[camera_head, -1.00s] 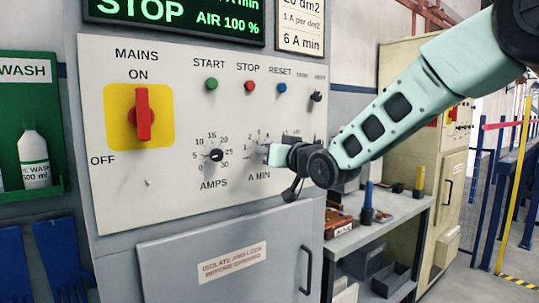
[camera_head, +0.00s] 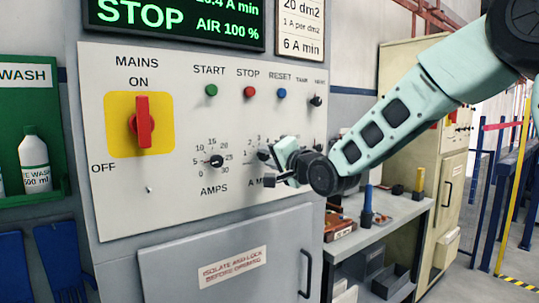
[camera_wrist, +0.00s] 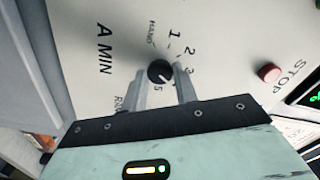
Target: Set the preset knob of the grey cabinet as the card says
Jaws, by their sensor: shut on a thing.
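The grey cabinet (camera_head: 180,215) fills the left and middle of the head view. Its preset knob, the black A MIN knob (camera_wrist: 160,71), is between my gripper's two fingers in the wrist view. My gripper (camera_head: 272,156) is shut on it at the panel; its fingertips (camera_wrist: 162,82) flank the knob. The dial shows HAND, 1, 2, 3 and 5, some figures being covered. I cannot tell where the knob points. The card (camera_head: 300,28) reads 20 dm2, 1 A per dm2, 6 A min; its top is cut off.
The AMPS knob (camera_head: 216,161) is close left of my gripper. START, STOP (camera_head: 249,92) and RESET buttons and a small selector (camera_head: 316,101) are above. The red MAINS switch (camera_head: 143,120) is further left. A bench (camera_head: 390,211) with tools stands to the right.

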